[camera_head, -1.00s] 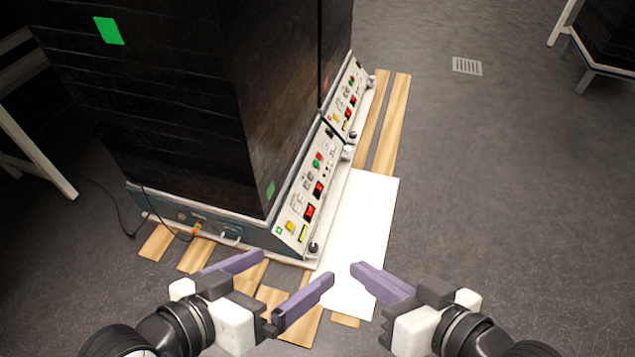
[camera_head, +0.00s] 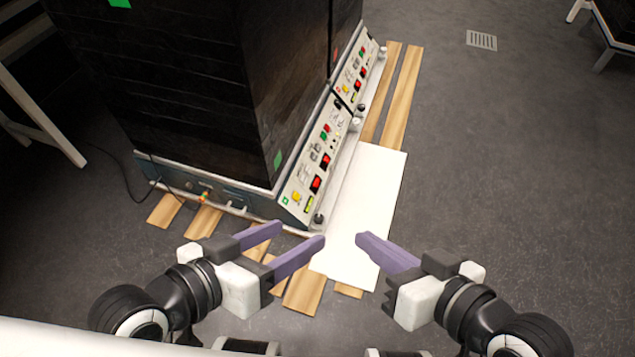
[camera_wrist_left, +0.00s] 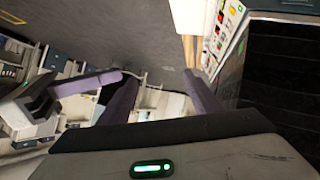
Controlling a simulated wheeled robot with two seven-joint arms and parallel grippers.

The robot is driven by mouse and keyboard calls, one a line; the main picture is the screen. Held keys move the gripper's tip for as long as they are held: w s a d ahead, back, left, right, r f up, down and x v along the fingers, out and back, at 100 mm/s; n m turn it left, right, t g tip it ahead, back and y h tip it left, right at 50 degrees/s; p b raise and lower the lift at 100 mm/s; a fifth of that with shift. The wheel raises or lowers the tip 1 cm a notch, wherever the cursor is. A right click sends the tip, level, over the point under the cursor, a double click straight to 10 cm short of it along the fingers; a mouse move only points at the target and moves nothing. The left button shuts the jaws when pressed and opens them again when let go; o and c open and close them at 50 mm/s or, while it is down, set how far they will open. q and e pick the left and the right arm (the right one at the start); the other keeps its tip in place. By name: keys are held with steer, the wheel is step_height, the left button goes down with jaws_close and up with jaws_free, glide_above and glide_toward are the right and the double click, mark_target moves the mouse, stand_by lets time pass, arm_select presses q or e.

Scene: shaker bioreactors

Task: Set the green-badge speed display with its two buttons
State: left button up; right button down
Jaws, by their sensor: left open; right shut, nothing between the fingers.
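The green-badge shaker's control panel (camera_head: 313,168) faces right, with a small green badge (camera_head: 285,200) at its near lower corner. Near that corner are a yellow button (camera_head: 296,196), a yellow-green display (camera_head: 309,204) and red-lit displays or switches (camera_head: 316,182). Which are the speed display's two buttons is too small to tell. The panel also shows in the left wrist view (camera_wrist_left: 227,30). My left gripper (camera_head: 300,232) is open and empty, just in front of the panel's near corner. My right gripper (camera_head: 362,240) is shut and empty, right of it over the white sheet.
A second shaker panel (camera_head: 357,75) stands behind the first. Tall black housings (camera_head: 165,90) rise above both. A white sheet (camera_head: 365,205) and wooden slats (camera_head: 402,95) lie on the floor. A cable (camera_head: 112,160) trails at left.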

arm_select(q)
jaws_close()
stand_by(1.3)
